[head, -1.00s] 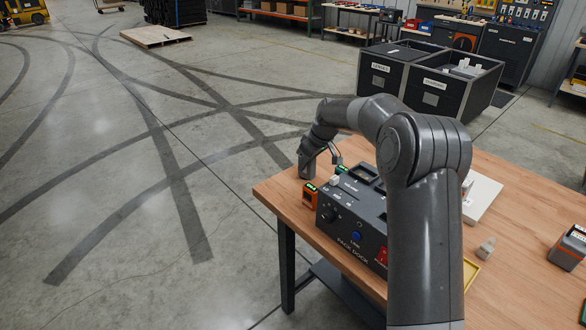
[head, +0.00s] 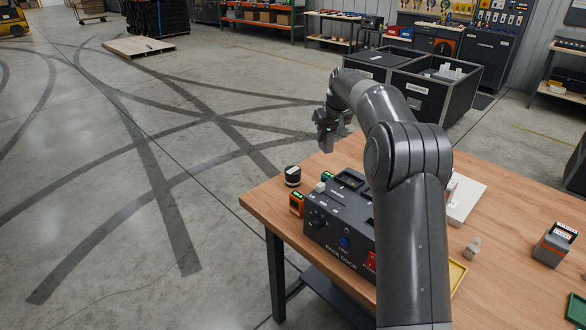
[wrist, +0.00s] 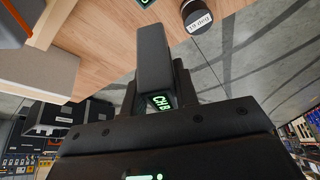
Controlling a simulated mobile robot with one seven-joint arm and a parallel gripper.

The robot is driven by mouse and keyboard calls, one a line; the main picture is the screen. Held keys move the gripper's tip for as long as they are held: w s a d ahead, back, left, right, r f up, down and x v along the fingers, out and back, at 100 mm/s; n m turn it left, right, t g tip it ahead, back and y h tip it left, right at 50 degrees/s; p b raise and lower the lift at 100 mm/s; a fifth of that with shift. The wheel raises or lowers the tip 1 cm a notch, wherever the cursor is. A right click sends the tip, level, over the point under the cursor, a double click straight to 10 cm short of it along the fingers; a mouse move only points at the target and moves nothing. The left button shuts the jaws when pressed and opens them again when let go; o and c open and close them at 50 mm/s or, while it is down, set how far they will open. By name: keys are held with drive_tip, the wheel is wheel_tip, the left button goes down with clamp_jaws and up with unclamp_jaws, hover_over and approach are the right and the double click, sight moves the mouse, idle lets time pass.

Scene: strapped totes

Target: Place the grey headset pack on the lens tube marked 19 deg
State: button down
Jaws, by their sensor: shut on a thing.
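My gripper (head: 325,132) is raised above the far left corner of the workbench. In the wrist view it is shut on the grey headset pack (wrist: 153,58), a dark grey block with a green lit display at its near end. The lens tube marked 19 deg (head: 292,178) is a short black cylinder with a white label, upright near the bench's left edge. It also shows at the top of the wrist view (wrist: 196,16), apart from the pack. In the head view the pack is hard to tell from the gripper.
The black pack dock (head: 338,225) stands right of the tube, with an orange pack (head: 297,204) close in front of the tube. A white tray (head: 468,200), a grey-and-orange pack (head: 553,246) and a yellow tray (head: 457,277) lie further right. Black totes (head: 425,90) stand behind.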

drive_tip(key=shift+w+a+f, duration=0.7)
drive_tip(key=shift+a+f, duration=1.05)
drive_tip(key=shift+f, duration=0.05)
drive_tip(key=shift+w+a+f, duration=0.65)
drive_tip(key=shift+a+f, duration=1.1)
drive_tip(key=shift+a, duration=0.05)
drive_tip(key=shift+w+a+f, duration=0.7)
drive_tip(key=shift+a+f, duration=1.05)
drive_tip(key=shift+f, duration=0.05)
drive_tip(key=shift+f, duration=0.1)
drive_tip(key=c, duration=1.1)
unclamp_jaws()
